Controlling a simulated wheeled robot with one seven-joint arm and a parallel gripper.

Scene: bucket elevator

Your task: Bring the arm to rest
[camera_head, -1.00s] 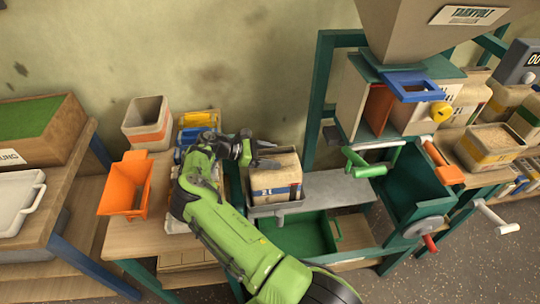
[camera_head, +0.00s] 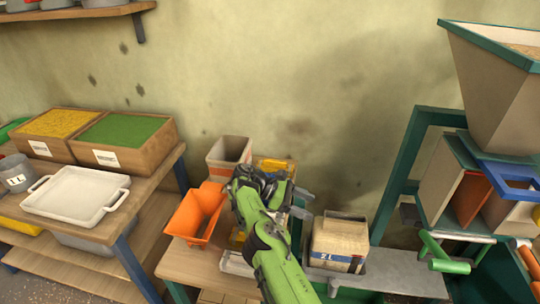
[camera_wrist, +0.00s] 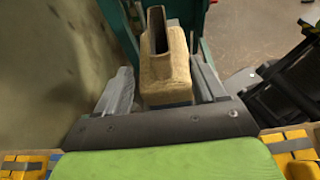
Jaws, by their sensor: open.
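My green arm reaches up from the bottom of the head view. My gripper (camera_head: 301,201) is near the left side of the striped box (camera_head: 339,241), above the small wooden table. In the wrist view, the gripper (camera_wrist: 160,88) is open, with a finger on each side. A tan block with a dark slot (camera_wrist: 165,60) shows beyond and between the fingers. I see nothing held. The fingertips are small and partly hidden in the head view.
An orange scoop-shaped bin (camera_head: 195,212) and an orange-banded container (camera_head: 229,157) stand left of my arm. A grey shelf (camera_head: 405,273) and green frame (camera_head: 400,170) stand to the right. A white tray (camera_head: 77,193) lies on the left bench.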

